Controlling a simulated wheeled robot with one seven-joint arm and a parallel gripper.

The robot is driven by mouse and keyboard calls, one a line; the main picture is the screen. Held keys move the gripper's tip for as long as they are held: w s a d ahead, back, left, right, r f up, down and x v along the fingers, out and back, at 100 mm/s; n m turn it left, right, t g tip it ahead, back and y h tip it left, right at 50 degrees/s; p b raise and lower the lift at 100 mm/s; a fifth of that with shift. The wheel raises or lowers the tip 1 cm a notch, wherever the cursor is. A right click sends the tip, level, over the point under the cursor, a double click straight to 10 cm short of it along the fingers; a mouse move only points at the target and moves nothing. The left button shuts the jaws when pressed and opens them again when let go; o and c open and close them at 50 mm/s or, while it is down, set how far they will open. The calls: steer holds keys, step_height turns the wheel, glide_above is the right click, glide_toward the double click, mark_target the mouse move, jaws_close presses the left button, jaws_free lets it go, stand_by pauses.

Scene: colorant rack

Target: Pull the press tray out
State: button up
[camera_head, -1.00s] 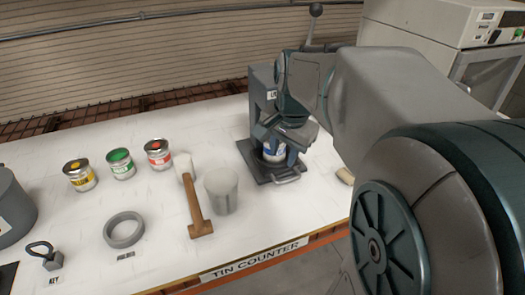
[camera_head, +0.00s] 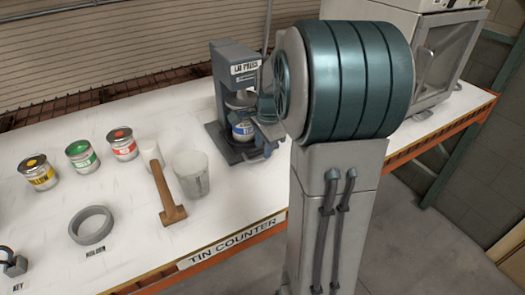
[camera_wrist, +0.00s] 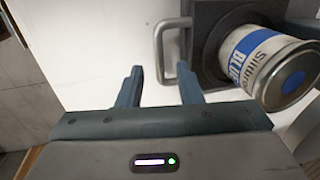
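The lab press (camera_head: 226,75) stands on the counter in the head view. A blue-labelled tin (camera_head: 243,131) sits on its dark press tray (camera_head: 226,150), under the press head. In the wrist view the dark tray (camera_wrist: 203,50) has a grey loop handle (camera_wrist: 160,52), and the tin (camera_wrist: 262,60) shows a blue label and a blue dot on its lid. My gripper (camera_wrist: 160,78) is open and empty, its fingertips just short of the handle, which lies ahead of the gap. In the head view my arm partly hides the gripper and the handle.
Left of the press stand a clear beaker (camera_head: 191,175), a wooden mallet (camera_head: 168,198), and yellow (camera_head: 40,173), green (camera_head: 82,157) and red (camera_head: 122,145) tins. A grey ring (camera_head: 91,225) lies farther left. An oven-like cabinet (camera_head: 440,65) stands right. The counter front edge is clear near the press.

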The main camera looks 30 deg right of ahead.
steer(key=shift+w+f, duration=0.15)
steer(key=shift+f, duration=0.6)
steer(key=shift+w+f, duration=0.1)
steer(key=shift+f, duration=0.6)
jaws_close()
steer(key=shift+s, duration=0.15)
